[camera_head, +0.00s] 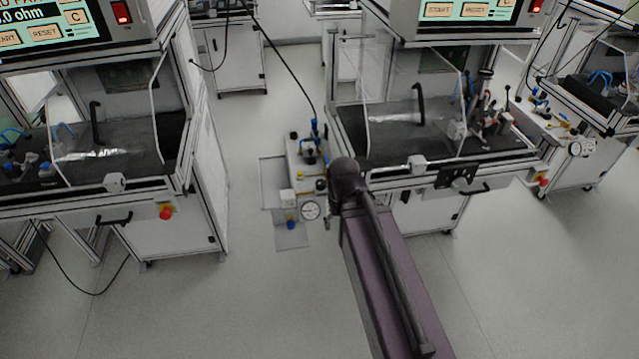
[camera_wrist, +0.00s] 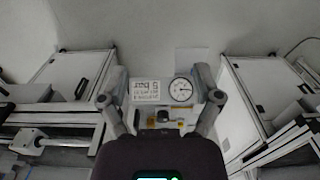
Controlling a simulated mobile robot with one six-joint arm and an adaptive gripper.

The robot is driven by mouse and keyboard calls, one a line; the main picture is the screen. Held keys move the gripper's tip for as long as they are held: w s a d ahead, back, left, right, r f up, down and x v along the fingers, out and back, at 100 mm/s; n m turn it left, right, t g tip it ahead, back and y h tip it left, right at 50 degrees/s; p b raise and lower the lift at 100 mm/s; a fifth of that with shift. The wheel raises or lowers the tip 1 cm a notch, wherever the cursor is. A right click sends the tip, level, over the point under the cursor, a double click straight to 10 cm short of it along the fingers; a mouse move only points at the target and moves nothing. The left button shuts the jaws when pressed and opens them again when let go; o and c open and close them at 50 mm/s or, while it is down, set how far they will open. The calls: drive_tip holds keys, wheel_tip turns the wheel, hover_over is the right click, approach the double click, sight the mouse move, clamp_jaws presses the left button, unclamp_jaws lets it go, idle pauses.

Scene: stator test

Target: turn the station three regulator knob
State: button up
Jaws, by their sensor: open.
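In the wrist view a light regulator unit shows between my fingers, with a round white gauge (camera_wrist: 181,89), a printed label plate (camera_wrist: 146,90) and a small dark fitting (camera_wrist: 163,116) below them. I cannot tell which part is the knob; my gripper's body hides the lower part. My gripper (camera_wrist: 161,84) is open, one finger on each side of the unit, with nothing held. I cannot tell whether the fingers touch it. In the head view a similar unit with a gauge (camera_head: 311,210) stands left of my arm, between two benches. My gripper is not clear there.
A left test bench (camera_head: 150,225) and a right test bench (camera_head: 425,215) flank the unit in the head view. Another gauge (camera_head: 575,148) with fittings is at the far right. Black cables hang behind. Open grey floor (camera_head: 230,300) lies in front.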

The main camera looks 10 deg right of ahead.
sight(321, 182)
drive_tip(key=w+r+n+p, duration=0.1)
drive_tip(key=w+n, duration=0.6)
drive_tip(key=w, duration=2.2)
drive_tip(key=shift+d, duration=0.2)
drive_tip(key=shift+f, duration=0.1)
wheel_tip(321, 182, down, 13)
drive_tip(key=b, duration=1.3)
drive_tip(key=shift+f+b, duration=0.2)
drive_tip(key=shift+b, duration=0.1)
drive_tip(key=shift+s, duration=0.1)
drive_tip(key=c, duration=1.1)
